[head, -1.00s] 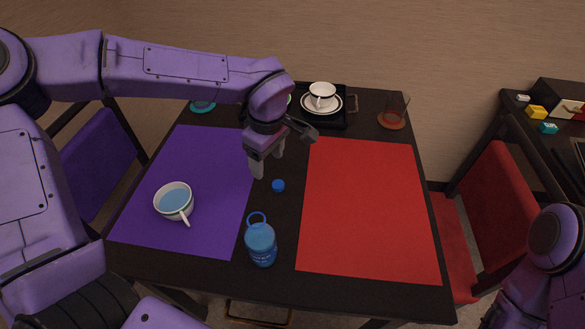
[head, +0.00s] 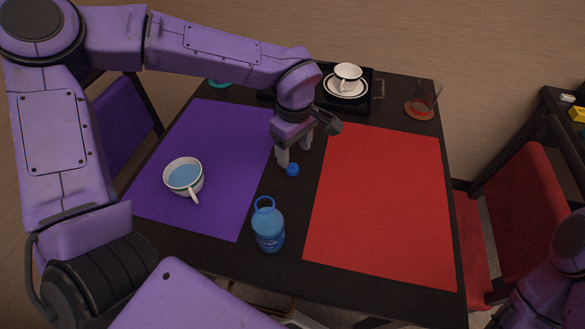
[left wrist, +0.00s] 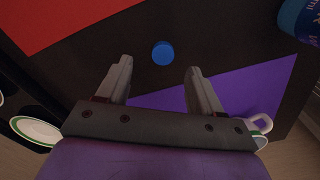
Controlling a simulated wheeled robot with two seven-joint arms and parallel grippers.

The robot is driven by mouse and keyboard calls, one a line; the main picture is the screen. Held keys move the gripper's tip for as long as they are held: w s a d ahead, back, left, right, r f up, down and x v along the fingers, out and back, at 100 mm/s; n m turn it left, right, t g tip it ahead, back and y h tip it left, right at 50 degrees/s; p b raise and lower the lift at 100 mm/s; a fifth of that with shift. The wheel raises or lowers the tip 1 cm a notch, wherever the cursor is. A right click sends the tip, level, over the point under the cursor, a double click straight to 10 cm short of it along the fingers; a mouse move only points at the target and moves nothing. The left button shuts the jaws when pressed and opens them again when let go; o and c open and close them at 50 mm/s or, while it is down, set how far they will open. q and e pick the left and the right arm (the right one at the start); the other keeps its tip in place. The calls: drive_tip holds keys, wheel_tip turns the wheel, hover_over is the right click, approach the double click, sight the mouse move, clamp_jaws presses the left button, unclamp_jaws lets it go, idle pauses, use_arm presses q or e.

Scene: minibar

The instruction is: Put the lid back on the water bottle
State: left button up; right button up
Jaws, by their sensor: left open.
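The blue lid (head: 292,169) lies on the dark table between the purple and red mats. The blue water bottle (head: 268,228) stands upright nearer the front edge, with a loop at its top. My left gripper (head: 294,158) is open and empty, its fingers pointing down just behind the lid. In the left wrist view the lid (left wrist: 163,53) sits beyond the open fingertips, roughly centred between them; the gripper (left wrist: 158,72) is not touching it. Part of the bottle (left wrist: 302,20) shows at the top right there. My right arm shows at the lower right; its gripper is out of frame.
A cup of blue liquid (head: 184,178) stands on the purple mat (head: 225,125). The red mat (head: 385,200) is empty. A black tray (head: 362,104) with a white cup and saucer (head: 346,82) is at the back, near a glass on an orange coaster (head: 420,108).

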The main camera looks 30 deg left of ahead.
sight(292, 167)
use_arm(q)
drive_tip(key=f, duration=0.5)
drive_tip(key=shift+s+a+f, duration=0.15)
drive_tip(key=shift+a, duration=0.15)
drive_tip(key=c, duration=1.1)
drive_tip(key=shift+c, duration=0.2)
